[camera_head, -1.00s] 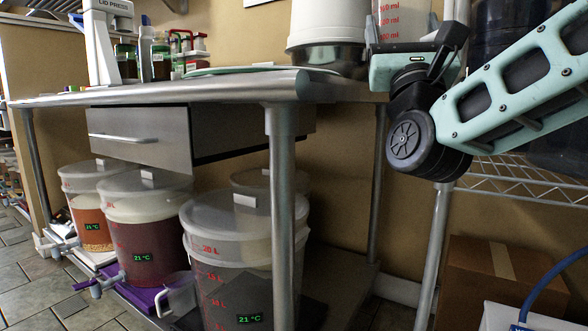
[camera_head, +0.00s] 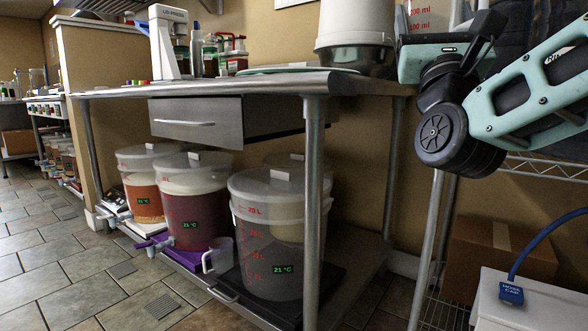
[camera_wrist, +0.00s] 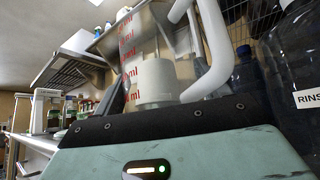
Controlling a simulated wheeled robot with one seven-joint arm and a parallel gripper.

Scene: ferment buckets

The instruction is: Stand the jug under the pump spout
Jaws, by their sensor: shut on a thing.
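The clear jug with red ml marks (camera_head: 428,14) is at the top of the head view, cut off by the frame edge. My teal gripper (camera_head: 427,62) is just below it. In the wrist view the jug's red marks (camera_wrist: 129,62) and thick white handle (camera_wrist: 207,50) rise above the gripper's dark edge (camera_wrist: 150,126). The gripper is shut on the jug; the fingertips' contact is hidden. The jug is held up near the worktop's right end. I cannot pick out the pump spout in either view.
A steel worktop (camera_head: 270,84) carries a white bucket (camera_head: 355,22) and bottles (camera_head: 222,55). Lidded ferment buckets (camera_head: 190,210) stand on the lower shelf, with a small clear jug (camera_head: 218,256) in front. A white box (camera_head: 530,305) is at lower right. Tiled floor is open at left.

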